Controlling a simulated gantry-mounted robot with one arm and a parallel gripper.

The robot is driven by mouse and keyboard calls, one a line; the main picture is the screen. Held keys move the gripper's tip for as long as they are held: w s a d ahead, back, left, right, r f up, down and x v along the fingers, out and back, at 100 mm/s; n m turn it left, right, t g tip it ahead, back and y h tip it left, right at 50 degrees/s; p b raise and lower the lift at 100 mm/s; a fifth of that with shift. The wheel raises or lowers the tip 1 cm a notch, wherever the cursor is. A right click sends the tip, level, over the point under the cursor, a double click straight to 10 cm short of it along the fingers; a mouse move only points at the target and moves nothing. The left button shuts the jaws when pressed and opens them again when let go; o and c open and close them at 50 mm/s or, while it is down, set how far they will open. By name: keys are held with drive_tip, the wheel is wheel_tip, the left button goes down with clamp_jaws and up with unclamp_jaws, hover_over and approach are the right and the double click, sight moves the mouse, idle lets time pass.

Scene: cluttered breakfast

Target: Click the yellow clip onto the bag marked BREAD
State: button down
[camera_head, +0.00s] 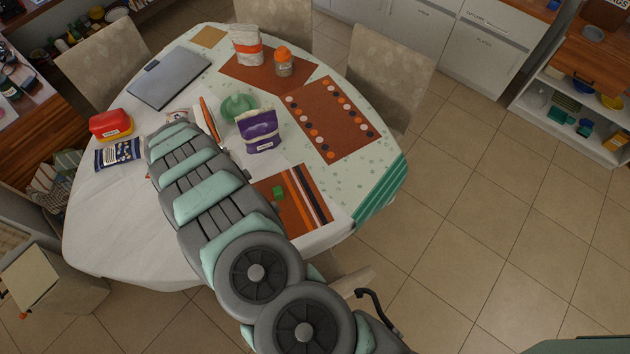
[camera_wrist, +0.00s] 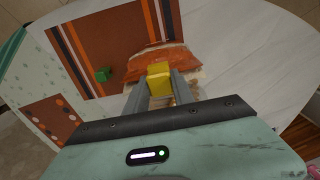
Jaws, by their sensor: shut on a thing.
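In the wrist view my gripper (camera_wrist: 159,82) is shut on the yellow clip (camera_wrist: 158,74), which sits between its fingertips. An orange bag with a pale lower part (camera_wrist: 172,54) lies right behind and around the clip in that view. I cannot tell whether the clip touches the bag or grips it. No BREAD lettering is readable on this bag. In the head view my arm covers the gripper, the clip and this spot on the table.
A striped mat (camera_head: 312,190) with a green cube (camera_head: 278,192) lies beside the arm. A purple bag (camera_head: 260,134), green bowl (camera_head: 238,106), white-and-orange bag (camera_head: 246,45), orange-lidded jar (camera_head: 283,62), laptop (camera_head: 168,77), red box (camera_head: 110,125) and blue bag (camera_head: 118,154) stand around. The table's front left is clear.

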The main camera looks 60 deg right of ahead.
drive_tip(key=shift+f+b, duration=0.35)
drive_tip(key=shift+f, duration=0.2)
drive_tip(key=c, duration=1)
unclamp_jaws()
drive_tip(key=shift+c, duration=0.3)
drive_tip(key=shift+c, duration=1.1)
drive_tip(key=shift+r, duration=0.1)
drive_tip(key=shift+r+p, duration=1.6)
drive_tip(key=shift+r, duration=1.85)
